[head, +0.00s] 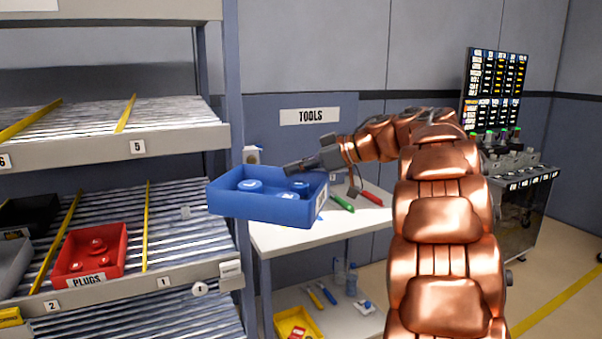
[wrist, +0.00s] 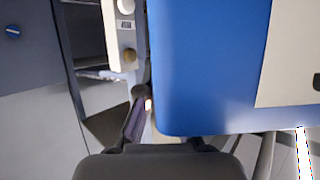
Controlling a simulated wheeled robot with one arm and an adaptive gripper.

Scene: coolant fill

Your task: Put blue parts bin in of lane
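The blue parts bin (head: 262,207) is held level in the air, in front of the tools table and the rack's right post. Several round blue parts (head: 249,185) lie inside it. My gripper (head: 296,167) is at the bin's back rim near its right end and appears shut on it; the fingertips are partly hidden. In the wrist view the bin (wrist: 205,70) fills the upper right, with a pale label on it. The rack's lower shelf has roller lanes split by yellow dividers. The lane at tag 1 (head: 195,240) is bare.
A red PLUGS bin (head: 91,250) sits left of the bare lane, between dividers. Black (head: 28,212) and grey bins stand farther left. The rack post (head: 240,235) is close behind the blue bin. The tools table (head: 290,238) holds green and red-handled tools.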

